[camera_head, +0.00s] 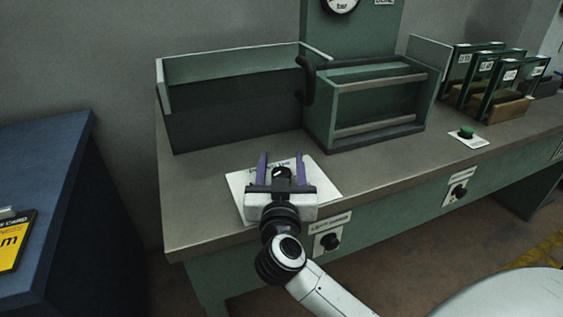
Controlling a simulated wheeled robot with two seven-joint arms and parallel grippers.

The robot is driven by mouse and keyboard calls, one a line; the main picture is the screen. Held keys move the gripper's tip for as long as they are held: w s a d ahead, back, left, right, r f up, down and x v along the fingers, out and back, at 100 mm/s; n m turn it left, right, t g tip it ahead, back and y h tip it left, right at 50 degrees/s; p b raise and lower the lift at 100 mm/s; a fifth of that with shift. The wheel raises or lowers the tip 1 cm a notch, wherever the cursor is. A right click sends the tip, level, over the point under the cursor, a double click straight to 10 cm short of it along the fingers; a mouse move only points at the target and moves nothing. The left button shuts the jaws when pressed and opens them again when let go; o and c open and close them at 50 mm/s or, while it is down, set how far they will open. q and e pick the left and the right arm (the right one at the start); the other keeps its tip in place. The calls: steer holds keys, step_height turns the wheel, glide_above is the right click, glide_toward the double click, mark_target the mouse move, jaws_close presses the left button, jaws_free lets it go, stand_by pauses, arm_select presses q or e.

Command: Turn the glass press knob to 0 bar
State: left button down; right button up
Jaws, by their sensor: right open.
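Two black knobs on white plates sit on the green front of the bench: a near knob (330,241), just right of my gripper's wrist, and a farther knob (459,192) to the right. Their labels are too small to read, so I cannot tell which one is the glass press knob. A round gauge (340,3) marked "bar" is cut off by the top edge, and its reading is unclear. My right gripper (281,158) is open and empty, its two purple fingers pointing away over the bench top, apart from both knobs. My left gripper is out of view.
A white sheet (239,184) lies under the right gripper on the grey bench (385,170). Behind stand an open green tray (230,75) and a green frame fixture (375,105). A green button (467,131) and several glazed frames (505,85) are right. A blue cabinet (60,180) stands left.

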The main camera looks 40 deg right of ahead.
steer(key=shift+w+d, duration=0.3)
